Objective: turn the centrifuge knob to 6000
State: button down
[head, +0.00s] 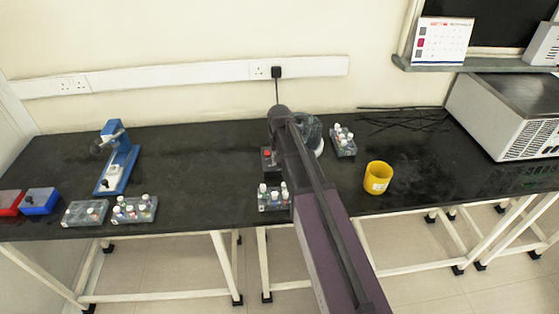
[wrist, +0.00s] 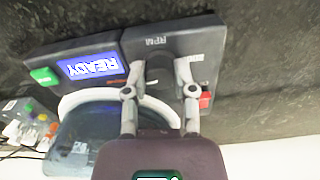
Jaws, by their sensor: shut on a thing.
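The centrifuge (wrist: 196,35) shows upside down in the wrist view, with a dark control panel. Its display (wrist: 90,66) is lit blue and reads READY. The dark round knob (wrist: 160,72) sits under the RPM label. My gripper (wrist: 161,66) has one finger on each side of the knob and is shut on it. The knob's pointer and the speed it is set to cannot be read. In the head view the centrifuge (head: 310,127) stands on the black bench, partly hidden behind my arm, which also hides the knob.
A green button (wrist: 45,76) and a red button (wrist: 205,100) flank the panel. Tube racks stand close by, one in front (head: 272,203) and one at right (head: 343,149). A yellow cup (head: 377,178) stands further right. Black cables (head: 405,119) lie behind it.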

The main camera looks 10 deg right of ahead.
jog(key=shift+m, duration=0.8)
jog(key=shift+c, duration=2.2)
grip_release()
jog(key=shift+n, duration=0.3)
